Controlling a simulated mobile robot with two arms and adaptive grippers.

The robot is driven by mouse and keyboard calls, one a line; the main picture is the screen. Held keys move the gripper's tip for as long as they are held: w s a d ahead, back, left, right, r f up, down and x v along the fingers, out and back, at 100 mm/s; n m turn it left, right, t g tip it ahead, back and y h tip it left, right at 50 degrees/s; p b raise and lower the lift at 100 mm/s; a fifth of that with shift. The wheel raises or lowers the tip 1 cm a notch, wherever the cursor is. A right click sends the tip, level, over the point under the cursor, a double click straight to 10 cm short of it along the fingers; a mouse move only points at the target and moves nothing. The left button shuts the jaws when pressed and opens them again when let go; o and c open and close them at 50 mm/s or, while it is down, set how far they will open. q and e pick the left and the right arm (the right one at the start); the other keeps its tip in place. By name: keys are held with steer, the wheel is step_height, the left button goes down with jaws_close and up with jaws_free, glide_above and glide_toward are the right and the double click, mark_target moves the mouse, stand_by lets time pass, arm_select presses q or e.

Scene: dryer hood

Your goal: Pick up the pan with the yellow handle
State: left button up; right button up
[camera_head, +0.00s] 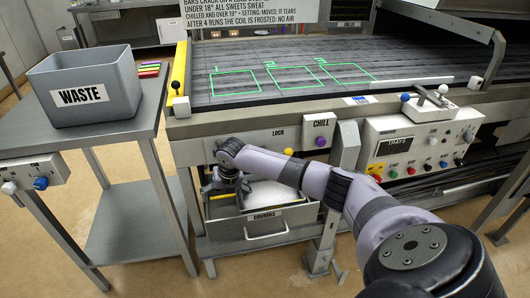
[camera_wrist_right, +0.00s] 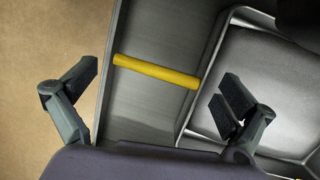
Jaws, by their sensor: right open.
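The pan (camera_wrist_right: 268,85) is a grey metal tray with a raised rim, and it shows at the right of the right wrist view. Its yellow handle (camera_wrist_right: 155,71) is a bar lying crosswise between my fingers. In the head view, the pale pan (camera_head: 275,195) sits in the pulled-out drawer (camera_head: 268,220), and a bit of yellow shows by my gripper. My right gripper (camera_head: 228,188) is over the drawer's left part. In the right wrist view its fingers (camera_wrist_right: 156,88) are wide apart, one on each side of the handle, with nothing between them gripped. My left gripper is out of view.
A side table (camera_head: 105,135) with a grey waste bin (camera_head: 85,85) stands left of the machine. The slatted machine bed (camera_head: 310,80) is above the drawer. A control box (camera_head: 412,148) with knobs is to the right. Floor in front of the drawer is clear.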

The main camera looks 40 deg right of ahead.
steer(key=shift+c, duration=0.4)
steer(key=c, duration=1.2)
steer(key=shift+c, duration=0.2)
steer(key=shift+r, duration=0.1)
